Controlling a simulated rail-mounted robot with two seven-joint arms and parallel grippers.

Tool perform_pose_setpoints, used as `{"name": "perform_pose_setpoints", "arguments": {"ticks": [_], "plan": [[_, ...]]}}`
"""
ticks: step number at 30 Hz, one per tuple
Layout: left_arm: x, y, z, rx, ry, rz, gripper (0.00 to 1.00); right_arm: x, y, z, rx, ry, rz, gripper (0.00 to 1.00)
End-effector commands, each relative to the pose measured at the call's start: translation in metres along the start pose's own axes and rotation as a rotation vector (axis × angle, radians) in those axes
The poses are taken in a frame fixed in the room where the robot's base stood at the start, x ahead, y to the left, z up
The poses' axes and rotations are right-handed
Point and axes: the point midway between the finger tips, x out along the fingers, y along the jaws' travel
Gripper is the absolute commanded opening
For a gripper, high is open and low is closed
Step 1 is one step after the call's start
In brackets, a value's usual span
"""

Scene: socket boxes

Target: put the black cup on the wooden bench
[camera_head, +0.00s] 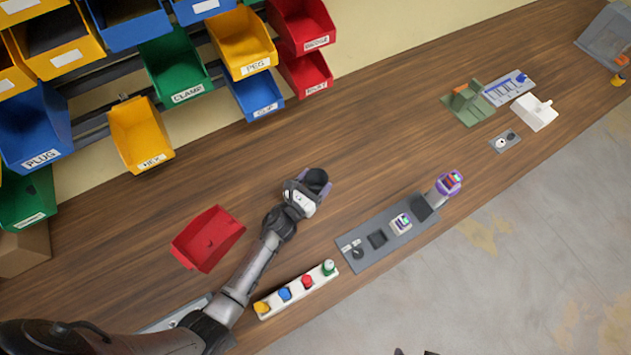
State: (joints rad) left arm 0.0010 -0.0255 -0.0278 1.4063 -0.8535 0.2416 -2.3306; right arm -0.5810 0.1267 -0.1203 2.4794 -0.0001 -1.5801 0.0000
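A black cup (317,177) is at the end of my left gripper (313,188), its dark round opening showing. The gripper's pale purple-grey fingers lie along the cup's sides and look shut on it. The gripper is over the middle of the wooden bench (370,130). I cannot tell whether the cup touches the bench top or is a little above it. The gripper body hides part of the cup. My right gripper cannot be made out; only small dark bits show at the bottom edge.
A red bin (208,239) stands left of my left arm. A white strip with coloured knobs (297,290) and a grey socket board (370,243) lie along the front edge, a purple holder (449,183) beside it. Labelled bins (141,134) hang behind. Bench behind the gripper is clear.

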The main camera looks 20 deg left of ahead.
Motion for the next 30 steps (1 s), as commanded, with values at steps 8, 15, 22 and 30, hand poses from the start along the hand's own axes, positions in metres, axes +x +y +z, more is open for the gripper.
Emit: {"name": "perform_pose_setpoints", "arguments": {"ticks": [8,15,22,30], "plan": [[0.0,0.0,0.0,0.0,0.001,0.0,0.93,-0.001,-0.001,-0.001,0.003,0.001,-0.002,0.95],[0.0,0.0,0.003,0.0,0.001,0.0,0.93,-0.004,-0.002,-0.002,0.008,0.002,-0.006,0.95],[-0.026,0.0,0.004,-0.001,0.003,0.0,0.93,-0.01,-0.002,-0.005,0.01,0.006,-0.007,0.95],[-0.062,0.0,0.004,0.0,0.002,0.001,0.93,-0.011,-0.002,-0.005,0.009,0.005,-0.007,0.95]]}}
